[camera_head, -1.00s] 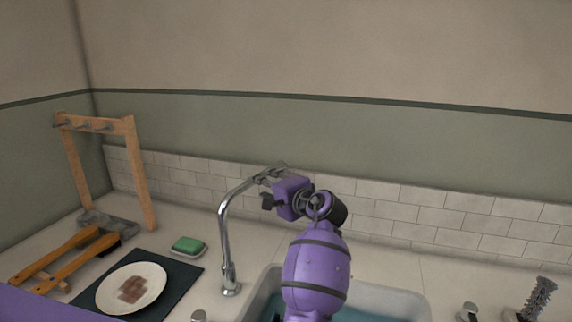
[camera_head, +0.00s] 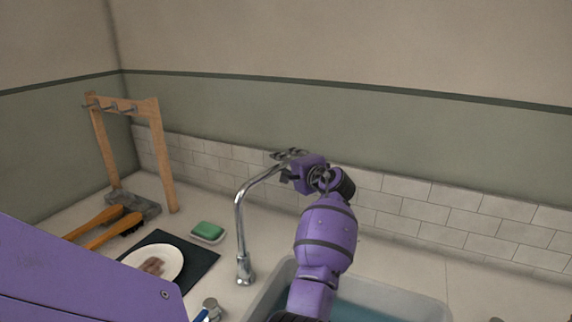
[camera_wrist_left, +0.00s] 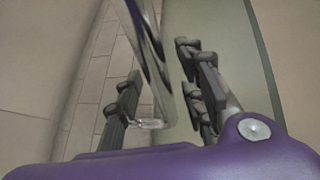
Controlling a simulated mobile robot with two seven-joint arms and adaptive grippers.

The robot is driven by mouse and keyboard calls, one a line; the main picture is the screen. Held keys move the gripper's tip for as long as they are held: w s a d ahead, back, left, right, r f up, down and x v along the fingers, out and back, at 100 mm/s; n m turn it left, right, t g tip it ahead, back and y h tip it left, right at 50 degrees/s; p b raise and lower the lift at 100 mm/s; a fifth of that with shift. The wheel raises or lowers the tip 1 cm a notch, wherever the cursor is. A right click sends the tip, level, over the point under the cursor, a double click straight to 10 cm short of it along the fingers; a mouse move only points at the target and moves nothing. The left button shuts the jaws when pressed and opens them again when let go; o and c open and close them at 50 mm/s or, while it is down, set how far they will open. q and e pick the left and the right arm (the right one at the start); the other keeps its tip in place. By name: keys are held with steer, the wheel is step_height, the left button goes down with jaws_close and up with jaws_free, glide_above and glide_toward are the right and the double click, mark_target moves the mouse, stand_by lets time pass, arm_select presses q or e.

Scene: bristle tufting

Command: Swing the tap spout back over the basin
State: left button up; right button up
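The chrome tap (camera_head: 241,225) rises from the counter behind the basin's left corner. Its spout curves up and to the right, and its far end is hidden at my left gripper (camera_head: 289,156). In the left wrist view the spout (camera_wrist_left: 152,62) passes between the fingers of my left gripper (camera_wrist_left: 157,98), which are apart with a visible gap on each side. The basin (camera_head: 262,298) holds bluish water and is partly hidden behind my left arm. My right gripper is not in view.
A green sponge on a dish (camera_head: 207,231), a plate (camera_head: 170,256) on a dark mat (camera_head: 203,259), wooden brushes (camera_head: 97,219) and a wooden rack (camera_head: 165,160) stand left of the tap. The tiled wall (camera_head: 405,207) is close behind.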

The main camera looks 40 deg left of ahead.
arm_select(q)
jaws_close()
steer(key=shift+w+d, duration=0.1)
stand_by(0.4)
